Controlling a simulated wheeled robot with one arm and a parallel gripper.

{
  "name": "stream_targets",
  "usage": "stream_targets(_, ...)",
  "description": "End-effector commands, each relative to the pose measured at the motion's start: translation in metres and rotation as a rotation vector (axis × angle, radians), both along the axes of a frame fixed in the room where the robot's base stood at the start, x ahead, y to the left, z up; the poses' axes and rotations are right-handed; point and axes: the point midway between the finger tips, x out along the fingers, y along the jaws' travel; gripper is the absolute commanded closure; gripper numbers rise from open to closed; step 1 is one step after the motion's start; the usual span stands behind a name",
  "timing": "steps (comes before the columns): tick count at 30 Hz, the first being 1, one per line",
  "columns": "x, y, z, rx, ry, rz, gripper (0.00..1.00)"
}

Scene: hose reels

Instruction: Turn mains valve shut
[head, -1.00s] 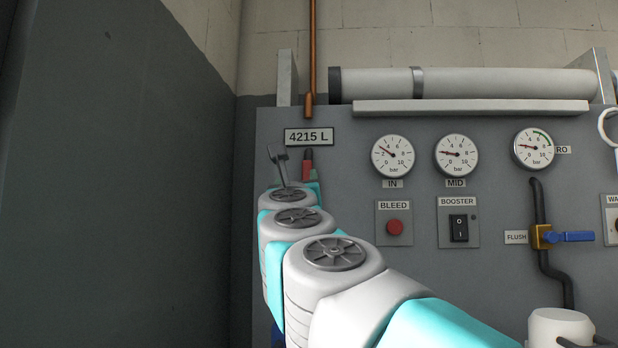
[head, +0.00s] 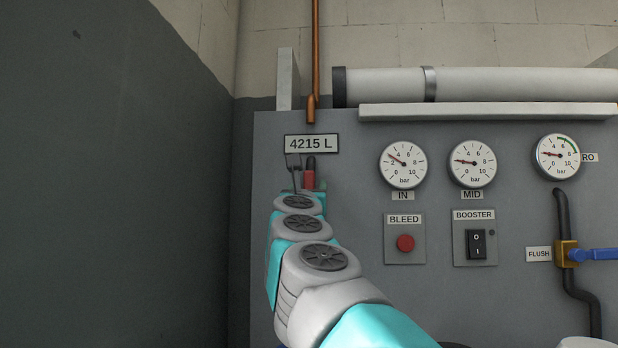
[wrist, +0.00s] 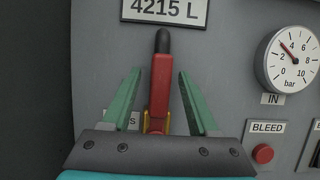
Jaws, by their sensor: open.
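The mains valve has a red lever (wrist: 159,85) with a black tip, standing upright on the grey panel below the "4215 L" sign. Its yellow base shows low between my fingers, and a label left of it is mostly hidden. In the head view the red lever (head: 309,180) shows just beyond the end of my arm. My gripper (wrist: 157,74) is open, with one green finger on each side of the lever. Gaps show between the lever and both fingers. I cannot tell how deep the fingers reach around it.
The IN gauge (head: 403,165) and MID gauge (head: 472,164) are right of the valve. Below them are the red bleed button (head: 405,243) and booster switch (head: 476,244). A blue-handled flush valve (head: 596,254) is further right. A copper pipe (head: 314,50) runs above; a dark wall stands left.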

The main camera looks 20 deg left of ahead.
Motion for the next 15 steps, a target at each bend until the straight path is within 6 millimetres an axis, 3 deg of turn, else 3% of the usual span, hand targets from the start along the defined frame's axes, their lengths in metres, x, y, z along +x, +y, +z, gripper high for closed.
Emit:
stream_targets(13, 0.0076, 0.0013, 0.0042, 0.001, -0.002, 0.001, 0.4)
stream_targets(15, 0.0074, 0.0013, 0.0043, 0.001, -0.002, 0.001, 0.46)
